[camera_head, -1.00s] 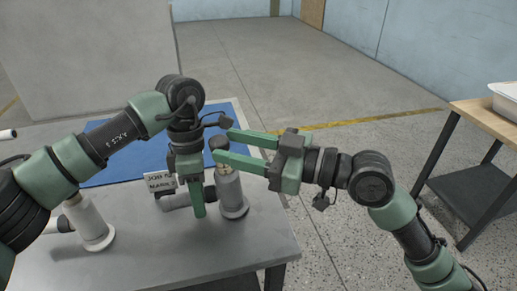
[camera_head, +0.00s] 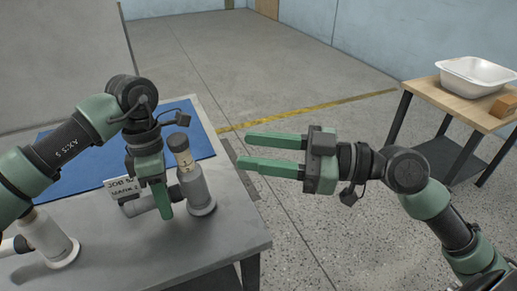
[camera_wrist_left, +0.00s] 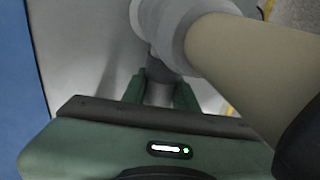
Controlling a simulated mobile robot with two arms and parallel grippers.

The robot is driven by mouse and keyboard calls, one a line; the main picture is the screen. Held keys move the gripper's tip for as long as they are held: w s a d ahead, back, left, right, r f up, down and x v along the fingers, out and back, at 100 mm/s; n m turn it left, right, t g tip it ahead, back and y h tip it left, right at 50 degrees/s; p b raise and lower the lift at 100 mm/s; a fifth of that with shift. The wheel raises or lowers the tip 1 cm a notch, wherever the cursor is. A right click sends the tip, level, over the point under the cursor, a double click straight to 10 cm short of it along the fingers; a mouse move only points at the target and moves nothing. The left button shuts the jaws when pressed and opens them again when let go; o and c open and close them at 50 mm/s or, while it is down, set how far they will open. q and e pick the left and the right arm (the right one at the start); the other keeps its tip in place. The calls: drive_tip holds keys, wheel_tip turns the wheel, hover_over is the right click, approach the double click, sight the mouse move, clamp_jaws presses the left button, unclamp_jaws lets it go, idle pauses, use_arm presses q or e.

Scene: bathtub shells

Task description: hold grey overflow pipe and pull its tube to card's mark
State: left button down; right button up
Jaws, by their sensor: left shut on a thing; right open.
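The grey overflow pipe (camera_head: 196,190) stands upright on the grey table. Its tan tube (camera_head: 183,158) sticks up from the top under a dark cap (camera_head: 178,142); any marks on it are too small to read. My left gripper (camera_head: 165,208) is shut on the pipe's side branch; the left wrist view shows that branch (camera_wrist_left: 160,92) between the green fingers, with the tan tube (camera_wrist_left: 262,75) large beside it. A white card (camera_head: 118,186) reads JOB and MARK, partly hidden by the gripper; its number is unclear. My right gripper (camera_head: 243,150) is open and empty, right of the tube and apart from it.
A white pipe (camera_head: 45,235) with a side branch and dark cap stands at the table's left. A blue mat (camera_head: 190,118) lies on the table behind. To the right, a wooden-topped table (camera_head: 440,90) holds a white basin (camera_head: 478,75) and a brown block (camera_head: 503,105). Floor between is clear.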

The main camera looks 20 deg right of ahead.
use_arm(q)
drive_tip(key=c, duration=1)
unclamp_jaws()
